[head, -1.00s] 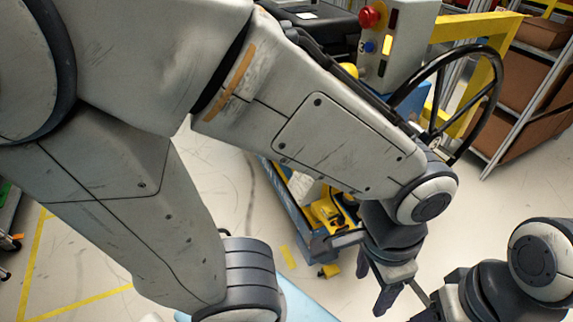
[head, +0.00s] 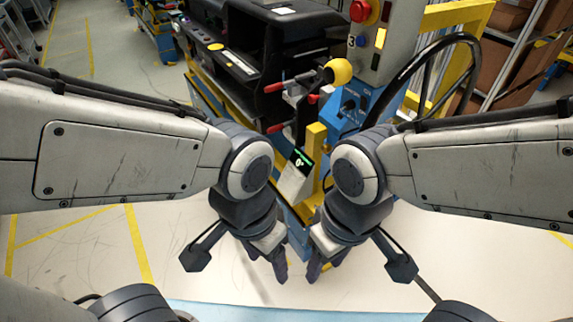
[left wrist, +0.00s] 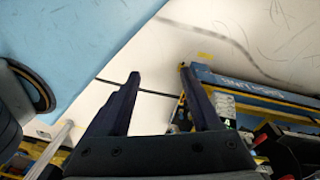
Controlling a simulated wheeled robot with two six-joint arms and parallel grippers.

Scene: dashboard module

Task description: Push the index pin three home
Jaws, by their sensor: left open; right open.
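No part is clearly recognisable as index pin three. A yellow ball knob (head: 338,71) stands at the fixture's right side, below and left of a blue button marked 3 (head: 358,41); I cannot tell whether it belongs to a pin. The black dashboard module (head: 262,40) sits on the fixture. My left gripper (head: 267,264) is open and empty, hanging in front of the fixture. It also shows in the left wrist view (left wrist: 160,80), with nothing between its fingers. My right gripper (head: 327,264) is open beside it, pointing down.
Red-handled clamps (head: 276,87) stick out from the fixture. A grey control box (head: 376,35) has a red button (head: 364,11). A black wheel (head: 425,80) and a yellow frame (head: 455,14) stand to the right. The blue base rail (left wrist: 250,88) lies close to the left gripper. Floor in front is clear.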

